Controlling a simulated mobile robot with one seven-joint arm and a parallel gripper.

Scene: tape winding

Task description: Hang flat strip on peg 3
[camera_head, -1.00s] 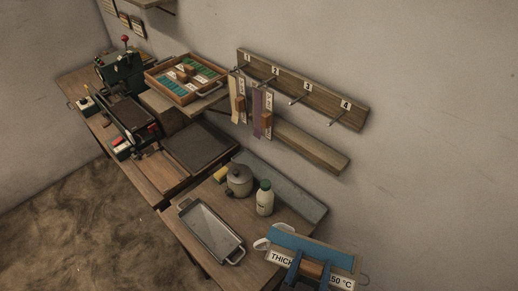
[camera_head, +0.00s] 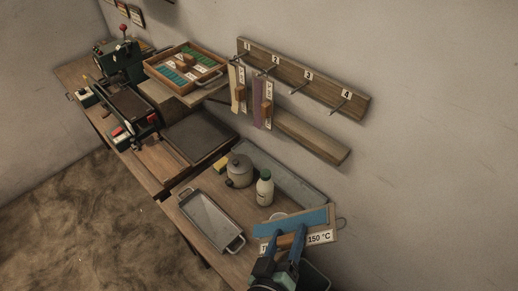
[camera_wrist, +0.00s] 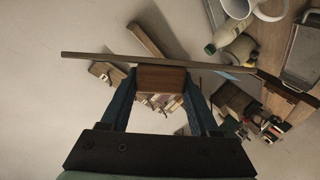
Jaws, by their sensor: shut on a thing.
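My gripper (camera_head: 287,238) is shut on a wooden block on the flat strip (camera_head: 304,218). The strip is wide, blue on top, with a pale label reading "150 °C"; the label's left part is mostly hidden by my fingers. It is held in the air over the near end of the bench. In the wrist view the wooden block (camera_wrist: 162,78) is between my two blue fingers, and the strip (camera_wrist: 105,56) shows edge-on across the view. Peg 3 (camera_head: 299,88) is bare on the wall rail (camera_head: 330,92), up and away from the strip.
A cream strip (camera_head: 236,85) and a purple strip (camera_head: 259,104) hang at pegs 1 and 2. Peg 4 (camera_head: 341,108) is bare. A wooden ledge (camera_head: 312,137) runs below the rail. A bottle (camera_head: 265,188), pot (camera_head: 240,171) and metal tray (camera_head: 208,220) stand near the strip.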

